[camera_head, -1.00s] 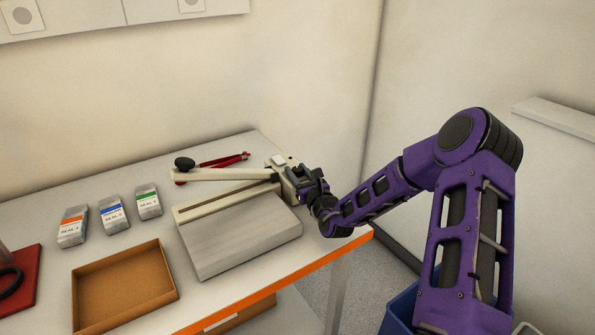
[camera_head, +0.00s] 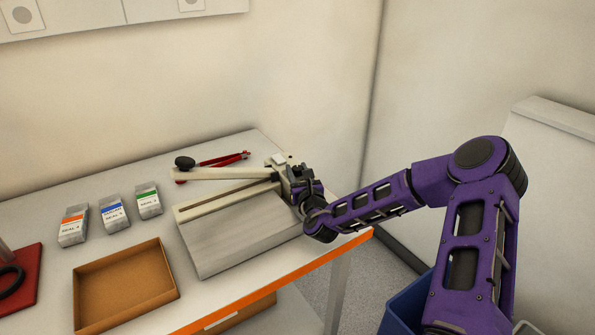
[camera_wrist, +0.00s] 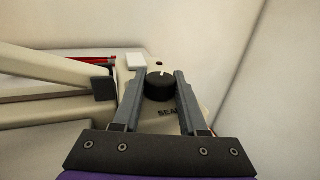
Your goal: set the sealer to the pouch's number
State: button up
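The sealer (camera_head: 240,238) stands on the table, with its long arm (camera_head: 230,173) raised and a black knob at the arm's left end. In the wrist view its black dial (camera_wrist: 159,87) has a white mark pointing up, slightly right. The lettering below is partly hidden. My gripper (camera_wrist: 165,80) has one finger on each side of the dial; the fingers look apart from it or barely touching, and I cannot tell which. Three pouches stand at the left: orange-banded (camera_head: 73,226), blue-banded (camera_head: 113,215) and green-banded (camera_head: 149,202). Their numbers are too small to read.
An open brown tray (camera_head: 88,312) sits in front of the pouches. A red-handled tool (camera_head: 222,159) lies behind the sealer arm. A red board (camera_head: 33,270) is at the far left. A blue bin (camera_head: 400,305) stands on the floor at the right.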

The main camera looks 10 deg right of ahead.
jog(key=o, duration=0.5)
jog(key=shift+c, duration=0.2)
jog(key=shift+s, duration=0.1)
jog(key=s, duration=1.1)
jog(key=s+d, duration=0.1)
jog(key=s, duration=0.5)
jog(key=shift+s, duration=0.1)
